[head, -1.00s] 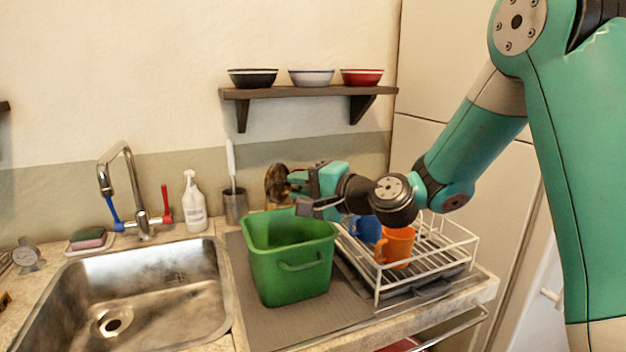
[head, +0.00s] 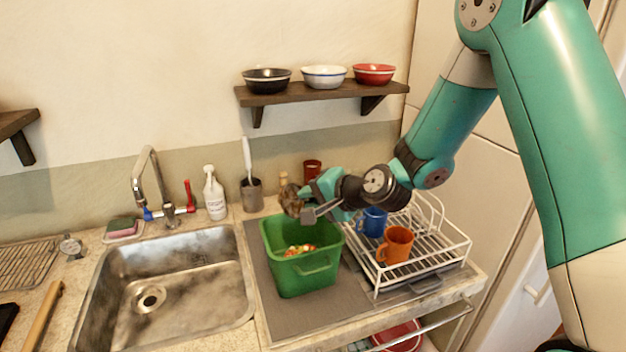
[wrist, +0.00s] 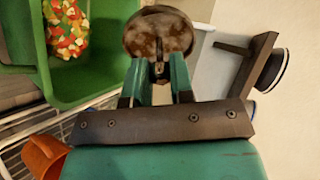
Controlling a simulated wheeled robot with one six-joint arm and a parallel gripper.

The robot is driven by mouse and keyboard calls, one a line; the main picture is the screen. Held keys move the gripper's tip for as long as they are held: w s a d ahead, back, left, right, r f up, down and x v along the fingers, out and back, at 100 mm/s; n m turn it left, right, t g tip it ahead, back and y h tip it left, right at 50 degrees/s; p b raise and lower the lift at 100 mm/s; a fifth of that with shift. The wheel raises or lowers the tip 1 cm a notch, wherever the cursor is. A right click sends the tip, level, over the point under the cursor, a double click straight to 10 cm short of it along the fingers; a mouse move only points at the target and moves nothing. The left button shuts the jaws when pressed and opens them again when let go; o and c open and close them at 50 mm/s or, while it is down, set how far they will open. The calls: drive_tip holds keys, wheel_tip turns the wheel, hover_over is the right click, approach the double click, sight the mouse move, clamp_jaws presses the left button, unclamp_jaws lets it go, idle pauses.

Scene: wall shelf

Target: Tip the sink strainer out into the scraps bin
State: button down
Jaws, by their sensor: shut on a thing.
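My gripper (head: 306,205) is shut on the sink strainer (head: 290,199), a round brownish, stained metal piece. In the wrist view the strainer (wrist: 158,33) sits at the fingertips of my gripper (wrist: 158,75), its round face towards the camera. It is above the back rim of the green scraps bin (head: 302,281), which stands on the grey mat right of the sink. Colourful scraps (head: 299,250) lie in the bin and also show in the wrist view (wrist: 67,28). Whether anything remains in the strainer cannot be told.
The white dish rack (head: 440,250) with an orange mug (head: 396,246) and a blue mug (head: 372,222) stands right of the bin. A wall shelf (head: 320,93) with three bowls is above. The sink (head: 190,285) is empty, left of the bin.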

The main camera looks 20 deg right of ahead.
drive_tip(key=shift+a+r+g+h+p, duration=0.15)
drive_tip(key=shift+r+g+h+p, duration=0.6)
drive_tip(key=shift+p, duration=2.5)
drive_tip(key=g+p, duration=0.1)
drive_tip(key=p, duration=0.1)
drive_tip(key=g+h+p, duration=0.1)
drive_tip(key=p, duration=0.2)
drive_tip(key=g+h+p, duration=0.1)
drive_tip(key=p, duration=0.1)
drive_tip(key=shift+w+a+r+n+p, duration=0.1)
drive_tip(key=shift+w+a+n+p, duration=0.2)
drive_tip(key=shift+w+p, duration=0.1)
drive_tip(key=shift+w+a+g+h+p, duration=0.1)
drive_tip(key=shift+g+h+p, duration=0.25)
drive_tip(key=shift+g, duration=0.1)
drive_tip(key=shift+w+f+g+h, duration=0.1)
drive_tip(key=shift+f+g+h, duration=0.2)
drive_tip(key=shift+h, duration=0.1)
drive_tip(key=g+h, duration=0.2)
drive_tip(key=g, duration=0.1)
drive_tip(key=shift+w+a+r+h+b, duration=0.2)
drive_tip(key=shift+w+a+h+b, duration=0.1)
drive_tip(key=shift+h, duration=0.1)
drive_tip(key=shift+f, duration=0.1)
